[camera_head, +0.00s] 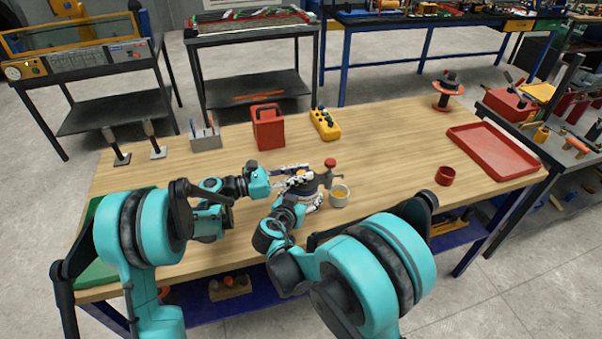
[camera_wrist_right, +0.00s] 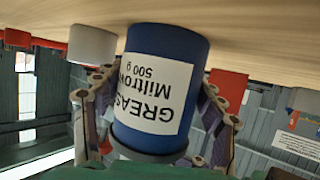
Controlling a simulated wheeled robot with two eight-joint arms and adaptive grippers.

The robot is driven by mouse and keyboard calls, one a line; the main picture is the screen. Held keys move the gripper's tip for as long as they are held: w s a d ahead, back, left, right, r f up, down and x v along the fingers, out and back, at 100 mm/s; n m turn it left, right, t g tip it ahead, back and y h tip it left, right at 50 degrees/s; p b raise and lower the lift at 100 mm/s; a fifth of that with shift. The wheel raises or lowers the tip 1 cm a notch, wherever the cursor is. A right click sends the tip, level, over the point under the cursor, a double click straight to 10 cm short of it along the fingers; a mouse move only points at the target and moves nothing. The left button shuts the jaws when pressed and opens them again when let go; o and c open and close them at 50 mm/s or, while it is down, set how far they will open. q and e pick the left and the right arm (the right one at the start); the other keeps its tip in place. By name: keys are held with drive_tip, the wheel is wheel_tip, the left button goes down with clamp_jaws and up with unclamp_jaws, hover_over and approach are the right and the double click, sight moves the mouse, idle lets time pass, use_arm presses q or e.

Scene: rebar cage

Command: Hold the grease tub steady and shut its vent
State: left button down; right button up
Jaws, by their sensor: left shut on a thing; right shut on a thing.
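The grease tub (camera_wrist_right: 160,75) is blue with a white label reading GREASE Miltrow 500 g. It appears upside down in the right wrist view. In the head view the tub (camera_head: 312,200) stands on the wooden bench, mostly hidden by my grippers. My right gripper (camera_wrist_right: 157,115) is shut on the tub, one finger on each side; it also shows in the head view (camera_head: 303,190). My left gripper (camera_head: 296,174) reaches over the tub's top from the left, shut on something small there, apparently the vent. The vent is hidden between the fingers, so its position cannot be told.
A pale cup (camera_head: 340,195) stands close right of the tub, with a red-topped fixture (camera_head: 330,166) behind. A red box (camera_head: 268,128) and a yellow control box (camera_head: 325,123) stand farther back. A red cup (camera_head: 445,176) and red tray (camera_head: 497,152) are right. The bench between is clear.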

use_arm(q)
drive_tip(key=shift+n+t+y, duration=0.5)
drive_tip(key=shift+n+t, duration=0.2)
drive_tip(key=shift+t, duration=0.4)
drive_tip(key=c, duration=1.3)
unclamp_jaws()
drive_tip(key=v, duration=1.2)
